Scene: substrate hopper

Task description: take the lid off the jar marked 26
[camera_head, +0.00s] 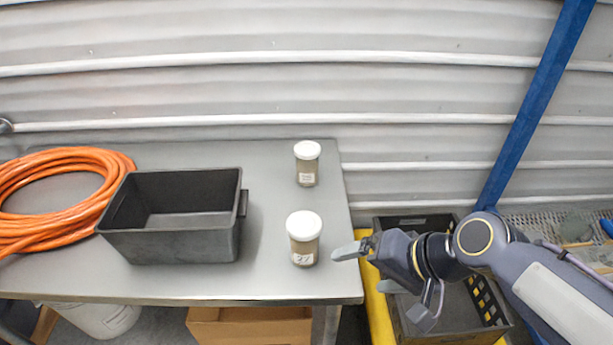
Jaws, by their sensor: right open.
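Two jars with white lids stand upright on the grey metal table (270,245). The front jar (304,247) has its white lid (304,225) on; its handwritten label seems to read 27 or 21. The back jar (307,172) also has its lid (307,150) on; its label is too small to read. I cannot tell which jar is marked 26. My right gripper (364,268) is open and empty, just right of the front jar near the table's right edge, its fingers apart from the jar. My left gripper is not in view.
A black open bin (170,249) stands left of the jars, with an orange hose coil (75,154) beyond it. A dark crate (425,335) is below my right arm. A blue post (535,105) rises at the right. The table between bin and jars is clear.

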